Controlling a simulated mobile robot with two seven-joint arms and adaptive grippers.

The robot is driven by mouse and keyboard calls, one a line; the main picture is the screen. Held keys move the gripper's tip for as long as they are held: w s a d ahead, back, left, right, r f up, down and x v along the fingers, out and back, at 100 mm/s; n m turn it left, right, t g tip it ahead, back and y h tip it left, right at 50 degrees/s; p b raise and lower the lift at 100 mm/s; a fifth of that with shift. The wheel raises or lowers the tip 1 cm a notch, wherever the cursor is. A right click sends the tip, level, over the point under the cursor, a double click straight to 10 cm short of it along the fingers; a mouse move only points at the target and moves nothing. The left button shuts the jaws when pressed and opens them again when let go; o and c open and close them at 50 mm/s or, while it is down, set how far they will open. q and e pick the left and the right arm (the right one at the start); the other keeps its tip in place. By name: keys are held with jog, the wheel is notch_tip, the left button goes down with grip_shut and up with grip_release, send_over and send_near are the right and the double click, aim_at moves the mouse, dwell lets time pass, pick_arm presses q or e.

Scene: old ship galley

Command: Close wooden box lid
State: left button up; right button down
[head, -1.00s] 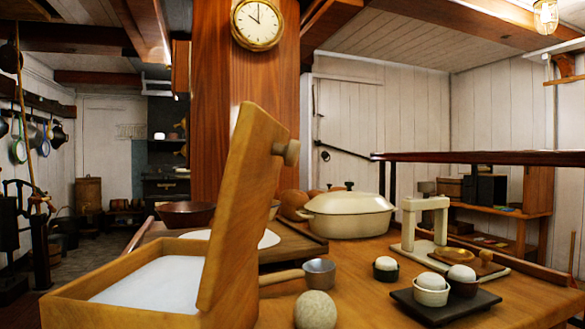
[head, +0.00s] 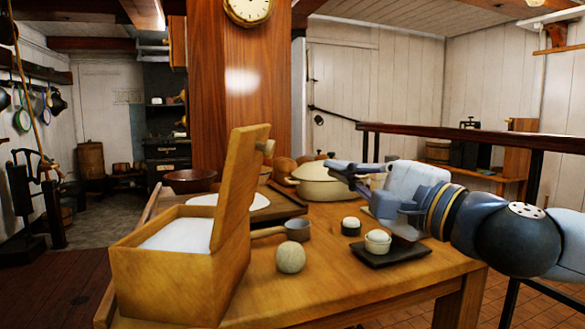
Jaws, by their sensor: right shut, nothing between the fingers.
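The wooden box (head: 165,275) stands on the near left corner of the table, with white contents (head: 178,235) inside. Its wooden lid (head: 236,190) is open, standing steeply up from the box's right side and leaning a little to the right. A round knob (head: 265,147) sits on the lid's right face near the top. My right gripper (head: 342,170) reaches in from the right, above the table, with its fingers toward the lid. It is shut and empty, clear of the lid. My left gripper is out of view.
A round stone-like ball (head: 291,257) and a small saucepan (head: 297,230) lie just right of the box. A cream pot (head: 322,185) stands behind. The table's front right is clear.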

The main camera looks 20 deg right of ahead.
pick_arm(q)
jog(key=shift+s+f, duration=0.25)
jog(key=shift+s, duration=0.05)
pick_arm(e)
jog(key=w+a+r, duration=0.1)
jog(key=w+a, duration=0.4)
jog(key=w, duration=0.1)
jog(key=shift+w+a+r, duration=0.25)
jog(key=shift+w+r, duration=0.05)
jog(key=shift+w, duration=0.1)
